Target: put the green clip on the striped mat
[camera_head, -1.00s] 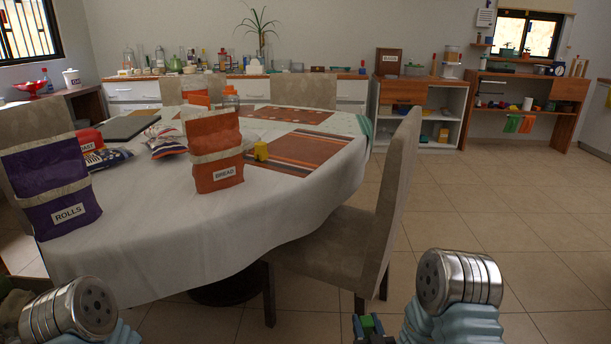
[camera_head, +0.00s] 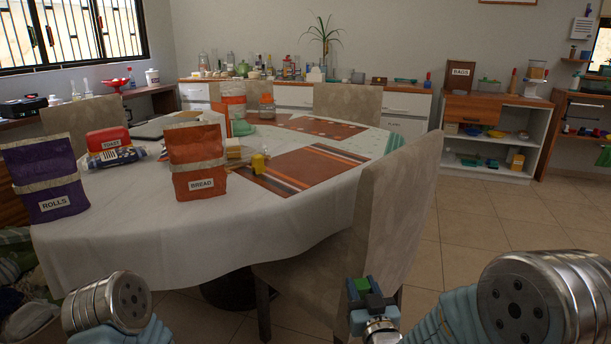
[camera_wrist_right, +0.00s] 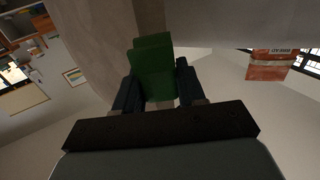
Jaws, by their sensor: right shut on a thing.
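The green clip shows as a small green block (camera_head: 362,284) between the fingers of my right gripper (camera_head: 366,292), which is shut on it at the lower middle of the head view. In the right wrist view the green clip (camera_wrist_right: 152,72) stands between the two dark fingers. The striped mat (camera_head: 318,168), orange, brown and cream, lies on the table's right side. My right gripper is in front of the near chair, apart from the mat. My left arm shows at the lower left; its gripper is not in view.
A grey chair (camera_head: 388,215) stands between my right gripper and the table (camera_head: 120,245). An orange bread bag (camera_head: 197,160) and a purple rolls bag (camera_head: 47,180) stand on the table's near side. A patterned mat (camera_head: 318,128) lies behind.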

